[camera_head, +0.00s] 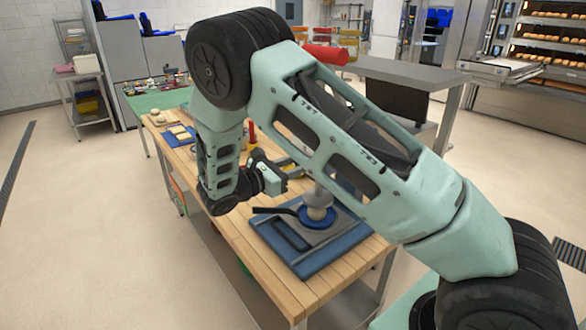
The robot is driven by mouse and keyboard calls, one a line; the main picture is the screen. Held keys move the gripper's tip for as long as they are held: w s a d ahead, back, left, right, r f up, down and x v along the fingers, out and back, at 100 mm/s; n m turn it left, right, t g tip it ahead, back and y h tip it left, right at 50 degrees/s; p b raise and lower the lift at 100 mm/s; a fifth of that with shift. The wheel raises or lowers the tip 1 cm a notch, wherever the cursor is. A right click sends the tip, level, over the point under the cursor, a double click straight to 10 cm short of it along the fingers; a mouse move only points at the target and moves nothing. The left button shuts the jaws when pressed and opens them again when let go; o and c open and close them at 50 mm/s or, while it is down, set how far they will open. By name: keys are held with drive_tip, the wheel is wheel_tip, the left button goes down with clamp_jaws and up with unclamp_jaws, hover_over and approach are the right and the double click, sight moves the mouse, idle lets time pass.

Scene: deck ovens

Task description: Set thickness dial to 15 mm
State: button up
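On the wooden table (318,288), a machine with a grey plate (283,226) and a black handle (273,210) stands on a blue base (305,265). A pale round lump (317,213) sits on a blue disc (318,222) on it, below a grey upper part mostly hidden by my arm. I cannot make out a thickness dial or its marks. My gripper (285,172) is above the table, just left of and behind the machine, apart from the lump. Its fingers are small and partly hidden, so its opening cannot be told.
Pale flat pieces (181,133) lie on a board at the table's far left end. A red bottle-like item (251,132) stands behind my arm. A grey table (410,72) and an oven with bread (545,50) are at the back right. The left floor is open.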

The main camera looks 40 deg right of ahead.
drive_tip(key=shift+m+b, duration=4.2)
drive_tip(key=shift+m, duration=1.2)
drive_tip(key=o, duration=1)
drive_tip(key=a+b, duration=0.1)
drive_tip(key=a, duration=0.4)
drive_tip(key=a+b, duration=0.1)
drive_tip(key=a, duration=0.5)
drive_tip(key=a+b, duration=0.1)
drive_tip(key=a, duration=0.5)
drive_tip(key=shift+s+a+b, duration=0.25)
drive_tip(key=shift+s+b, duration=0.05)
